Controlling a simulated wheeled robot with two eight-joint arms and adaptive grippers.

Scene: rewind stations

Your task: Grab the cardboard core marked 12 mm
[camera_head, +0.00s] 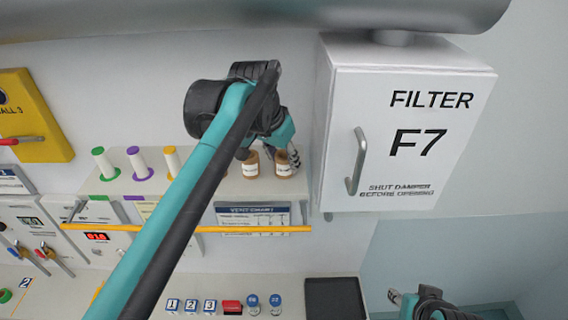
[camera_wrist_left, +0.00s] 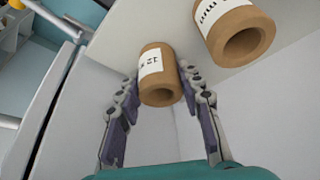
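Two brown cardboard cores with white labels stand side by side on the pale shelf (camera_head: 224,188). The one whose label shows a 12 in the left wrist view (camera_wrist_left: 158,84) appears to be the right-hand one in the head view (camera_head: 284,168). My left gripper (camera_wrist_left: 160,78) has a fingertip against each side of this core, with no clear gap. In the head view my left gripper (camera_head: 294,157) comes down from above and partly hides the cores. The other core (camera_head: 250,166) is beside it, also in the wrist view (camera_wrist_left: 243,38); its number is unclear. My right gripper (camera_head: 396,297) is low at the right, finger state unclear.
The white F7 filter cabinet (camera_head: 400,140) with its handle (camera_head: 357,162) stands close right of the cores. Several white rolls with coloured bases, one green-topped (camera_head: 104,165), stand left on the shelf. A yellow bar (camera_head: 260,229) runs along its front. Buttons (camera_head: 232,307) lie below.

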